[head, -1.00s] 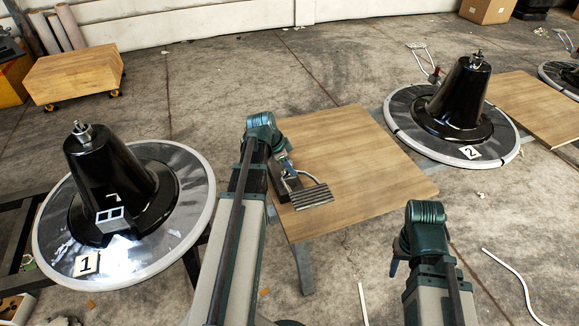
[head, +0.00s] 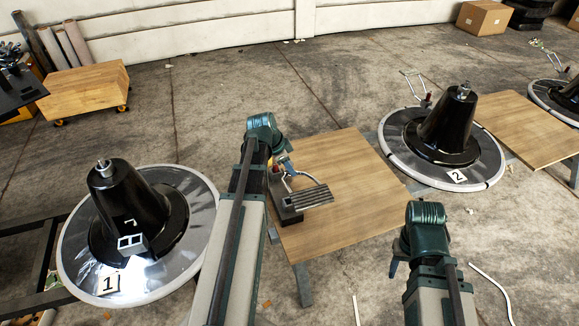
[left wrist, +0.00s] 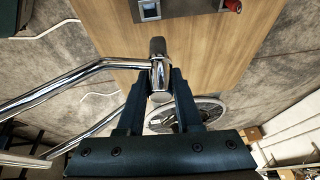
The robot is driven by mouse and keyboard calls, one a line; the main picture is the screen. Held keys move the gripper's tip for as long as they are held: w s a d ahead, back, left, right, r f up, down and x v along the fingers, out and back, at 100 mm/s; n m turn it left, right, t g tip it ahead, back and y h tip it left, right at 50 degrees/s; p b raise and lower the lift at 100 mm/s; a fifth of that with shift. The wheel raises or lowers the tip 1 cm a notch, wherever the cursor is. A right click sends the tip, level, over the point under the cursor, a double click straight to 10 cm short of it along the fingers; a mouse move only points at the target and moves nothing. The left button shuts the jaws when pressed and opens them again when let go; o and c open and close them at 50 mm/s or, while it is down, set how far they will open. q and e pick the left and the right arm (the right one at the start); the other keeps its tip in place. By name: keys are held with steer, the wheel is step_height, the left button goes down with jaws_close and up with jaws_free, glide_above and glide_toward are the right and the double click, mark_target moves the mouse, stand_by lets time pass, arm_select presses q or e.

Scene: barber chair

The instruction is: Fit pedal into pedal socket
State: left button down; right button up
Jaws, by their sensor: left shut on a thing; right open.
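The pedal is a grey ribbed plate (head: 308,197) on a bent chrome bar. My left gripper (head: 287,172) is shut on its bar over the left part of the wooden table. The left wrist view shows the chrome bar (left wrist: 100,66) running left from between the fingers (left wrist: 160,85). Whether the pedal touches anything below is hard to tell. The pedal socket (head: 131,241), a grey two-hole bracket, sits low on the front of black chair base 1 (head: 125,205), left of my left arm. My right gripper (head: 394,268) is mostly hidden behind its wrist, at the lower right.
A dark block (head: 289,214) stands at the table's left edge beside the pedal. The wooden table (head: 350,180) is otherwise clear. Chair base 2 (head: 447,130) stands behind right, with another board (head: 525,125) beyond. A wheeled wooden crate (head: 88,90) stands at the back left.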

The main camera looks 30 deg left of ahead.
arm_select(q)
steer(key=shift+r+p, duration=0.75)
steer(key=shift+r, duration=0.55)
arm_select(e)
steer(key=shift+r, duration=1.3)
arm_select(q)
step_height(320, 180, up, 9)
steer(key=p, duration=0.8)
steer(key=shift+f, duration=0.2)
arm_select(e)
step_height(320, 180, up, 8)
steer(key=shift+r, duration=0.2)
arm_select(q)
steer(key=shift+f, duration=0.1)
